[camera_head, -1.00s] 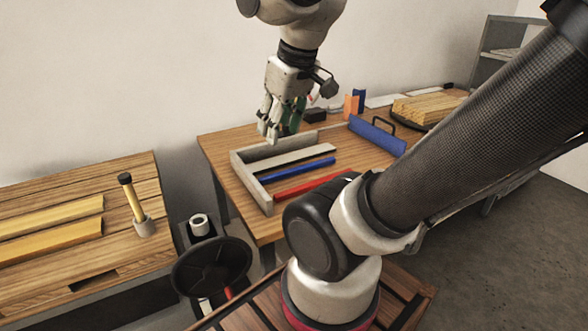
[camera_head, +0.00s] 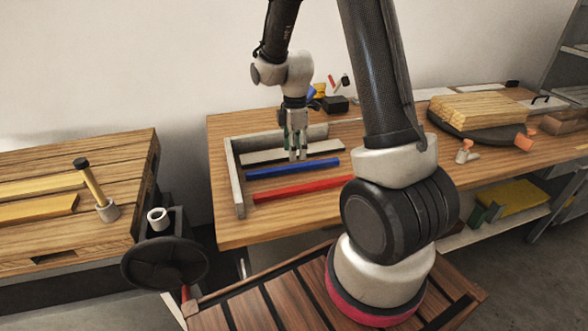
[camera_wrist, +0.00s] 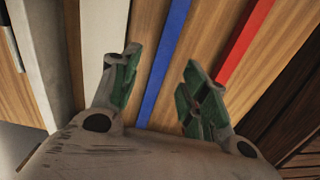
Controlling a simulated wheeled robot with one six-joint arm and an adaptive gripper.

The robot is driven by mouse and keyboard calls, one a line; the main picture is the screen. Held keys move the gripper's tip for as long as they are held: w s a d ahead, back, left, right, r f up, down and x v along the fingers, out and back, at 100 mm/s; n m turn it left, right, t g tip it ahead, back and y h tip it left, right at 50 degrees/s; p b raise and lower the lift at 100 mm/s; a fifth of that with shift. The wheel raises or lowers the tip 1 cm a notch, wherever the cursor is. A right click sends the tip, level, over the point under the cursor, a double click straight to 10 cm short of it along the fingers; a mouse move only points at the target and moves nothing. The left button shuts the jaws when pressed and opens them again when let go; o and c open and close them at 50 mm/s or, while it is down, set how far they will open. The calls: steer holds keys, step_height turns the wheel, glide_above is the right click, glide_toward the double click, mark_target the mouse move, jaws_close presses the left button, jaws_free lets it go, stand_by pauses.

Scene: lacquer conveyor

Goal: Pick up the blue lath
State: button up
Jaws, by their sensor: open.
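The blue lath (camera_head: 293,168) lies flat on the wooden table, between a pale lath and a red lath (camera_head: 303,189). My gripper (camera_head: 297,157) is above the table, over the area of the pale and blue laths. There the blue lath (camera_wrist: 166,60) runs through the gap between the two green-padded fingers, apart from both. Its near end is hidden behind the gripper body.
A grey L-shaped frame (camera_head: 238,185) bounds the laths at the left and back. The pale lath (camera_wrist: 103,35) lies left of the fingers in the wrist view. A round dark tray (camera_head: 450,125) with stacked wood stands at the right. A separate bench (camera_head: 60,240) is at the left.

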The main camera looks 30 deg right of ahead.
mark_target(294, 166)
steer(key=f, duration=0.5)
steer(key=shift+s+a+f, duration=0.1)
steer(key=shift+a+f, duration=0.15)
jaws_close()
